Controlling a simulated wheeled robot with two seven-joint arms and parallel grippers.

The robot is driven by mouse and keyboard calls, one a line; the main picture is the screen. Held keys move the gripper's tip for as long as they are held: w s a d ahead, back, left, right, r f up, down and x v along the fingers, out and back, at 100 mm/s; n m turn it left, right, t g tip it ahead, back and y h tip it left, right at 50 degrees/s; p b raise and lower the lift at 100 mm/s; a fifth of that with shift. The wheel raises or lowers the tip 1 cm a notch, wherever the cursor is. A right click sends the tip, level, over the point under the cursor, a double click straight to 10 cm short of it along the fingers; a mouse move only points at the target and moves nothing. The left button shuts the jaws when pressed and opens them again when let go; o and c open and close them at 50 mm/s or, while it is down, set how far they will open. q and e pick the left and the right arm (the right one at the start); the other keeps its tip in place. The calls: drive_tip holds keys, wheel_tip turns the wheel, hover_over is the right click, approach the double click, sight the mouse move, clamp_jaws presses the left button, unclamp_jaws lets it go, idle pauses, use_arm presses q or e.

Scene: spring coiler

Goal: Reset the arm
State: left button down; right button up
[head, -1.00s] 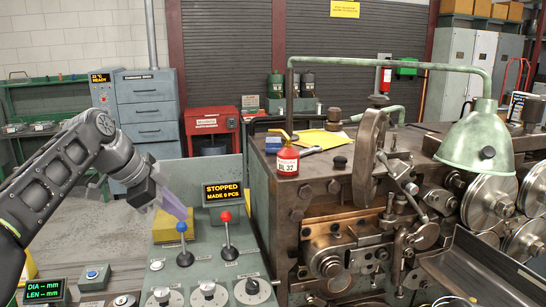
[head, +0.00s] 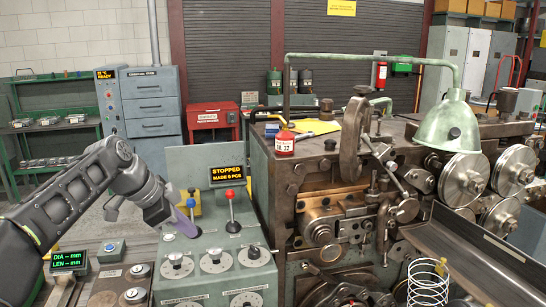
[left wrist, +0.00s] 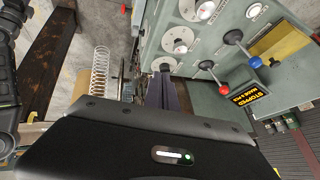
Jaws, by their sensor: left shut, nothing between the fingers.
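My left gripper (head: 189,229) is shut and empty. In the head view its purple-grey fingers point down over the green control panel (head: 216,275), close beside the blue-knobbed lever (head: 191,203); I cannot tell whether they touch it. In the left wrist view the closed fingers (left wrist: 164,88) point toward a black knob (left wrist: 165,66) on the panel. The red-knobbed lever (head: 229,195) stands right of the blue one. The display (head: 227,174) behind the levers reads STOPPED. My right gripper is not in view.
A wire spring (head: 428,283) stands at the lower right and also shows in the left wrist view (left wrist: 99,72). A DIA/LEN readout (head: 69,259) is at the left.

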use_arm(q)
drive_tip(key=d+f+n, duration=0.1)
drive_tip(key=f, duration=0.4)
drive_tip(key=d+f+n, duration=0.1)
drive_tip(key=f, duration=0.4)
drive_tip(key=d+f+n, duration=0.1)
drive_tip(key=f, duration=0.5)
drive_tip(key=shift+w+d+f+g, duration=0.1)
drive_tip(key=shift+w+d+g, duration=0.2)
drive_tip(key=shift+g, duration=0.1)
drive_tip(key=s+d+f+n+g, duration=0.1)
drive_tip(key=s+d+f+n, duration=0.15)
drive_tip(key=f, duration=0.65)
drive_tip(key=s+d+f+n, duration=0.15)
drive_tip(key=s+f, duration=0.25)
drive_tip(key=f, duration=0.5)
drive_tip(key=s+d+f+n+g, duration=0.1)
drive_tip(key=s+f+n, duration=0.1)
drive_tip(key=s+f, duration=0.5)
drive_tip(key=s+d+f+n, duration=0.2)
drive_tip(key=s+f+n, duration=0.1)
drive_tip(key=s+f, duration=0.4)
drive_tip(key=s+f+n, duration=0.2)
drive_tip(key=s, duration=0.6)
drive_tip(key=s+d+f+n+g, duration=0.1)
drive_tip(key=s+f+n, duration=0.1)
drive_tip(key=s, duration=0.6)
drive_tip(key=shift+s+d+f+y, duration=0.15)
drive_tip(key=shift+s+y, duration=0.15)
drive_tip(key=shift+s, duration=0.05)
